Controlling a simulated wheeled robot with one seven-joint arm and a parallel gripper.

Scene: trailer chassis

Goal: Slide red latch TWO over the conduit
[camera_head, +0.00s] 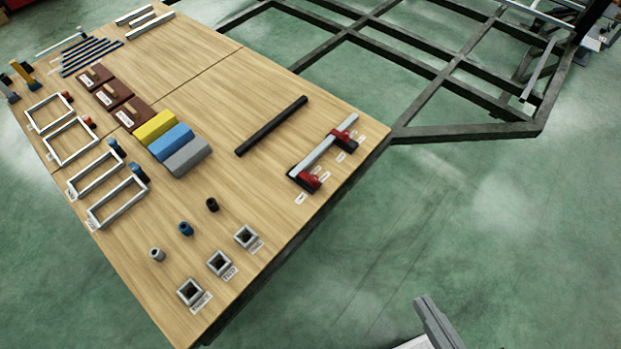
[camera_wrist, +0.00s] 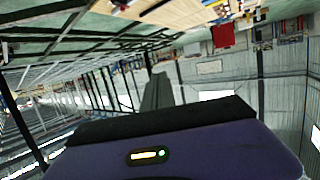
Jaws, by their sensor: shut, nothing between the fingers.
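A pale grey conduit (camera_head: 324,148) lies in two dark holders near the right edge of the wooden table. One red latch (camera_head: 310,181) is at its near end. I cannot tell whether either latch covers the conduit. My gripper (camera_wrist: 158,88) shows in the wrist view, shut and empty. It is away from the latches. A grey part of my arm shows at the bottom of the head view, off the table.
The table (camera_head: 225,215) also holds a black bar (camera_head: 271,126), yellow, blue and grey blocks (camera_head: 171,139), white frames, brown blocks and small square sockets (camera_head: 219,263) with cylinders. A dark metal chassis (camera_head: 415,68) stands behind. The green floor right of the table is clear.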

